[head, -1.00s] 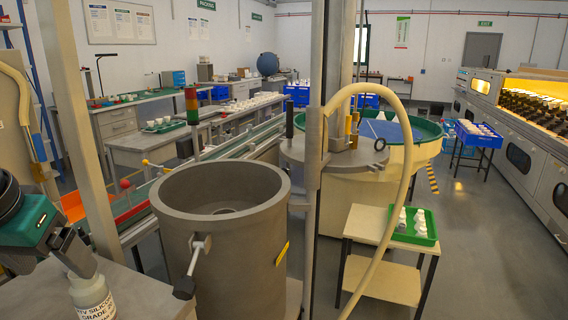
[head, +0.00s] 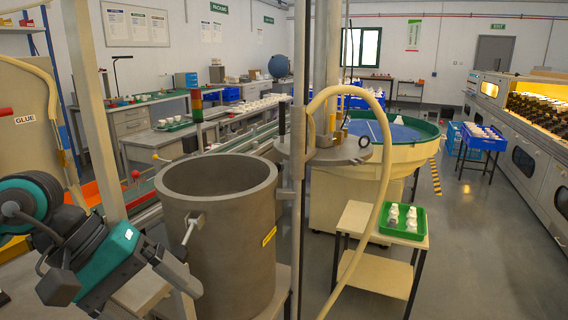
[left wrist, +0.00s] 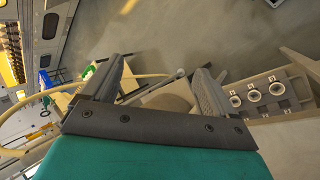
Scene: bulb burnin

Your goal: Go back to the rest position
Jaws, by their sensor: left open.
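My left gripper (head: 160,292) is at the lower left of the head view, tilted down to the right beside the grey cylindrical tank (head: 222,235). In the left wrist view the two dark fingers of my left gripper (left wrist: 160,68) stand wide apart with nothing between them. The fingertips overlap the lower left side of the tank in the head view; I cannot tell how close they are. My right gripper is not in view. The white bottle is not visible now.
A cream hose (head: 376,170) arches beside a grey post. A small table (head: 372,230) with a green tray (head: 420,228) stands right of it. A panel labelled GLUE (head: 28,110) is at the left. Open floor (head: 480,270) lies right. A block with several round sockets (left wrist: 275,92) shows at the wrist view's right.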

